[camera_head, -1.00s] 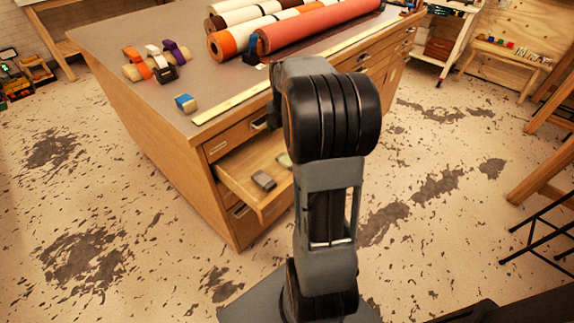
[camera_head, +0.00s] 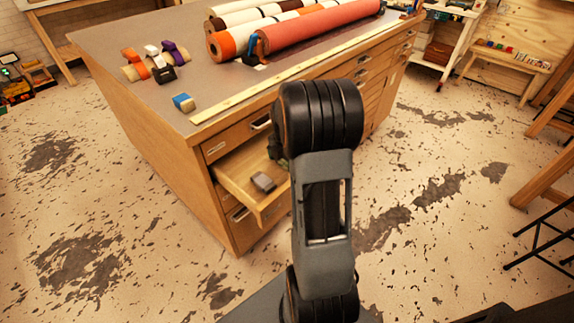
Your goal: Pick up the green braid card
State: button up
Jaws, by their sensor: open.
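The open drawer (camera_head: 236,187) of the wooden cabinet holds a small grey-brown block-like item (camera_head: 263,182) near its front. I cannot make out the green braid card for certain; the drawer's right part is hidden behind my arm. My gripper (camera_head: 276,150) shows only as a dark part at the left edge of my arm, over the drawer's back right part. Its jaws are open, and their fingertips are mostly hidden.
On the cabinet top (camera_head: 130,60) lie a blue-banded block (camera_head: 184,102), several banded bundles, several rolls including a red one (camera_head: 320,25), and a long yellow strip (camera_head: 290,70) along the edge. The drawer's front panel juts out below the top. Floor is clear at left.

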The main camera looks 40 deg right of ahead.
jog(key=shift+f, duration=0.15)
jog(key=shift+c, duration=0.5)
jog(key=c, duration=0.7)
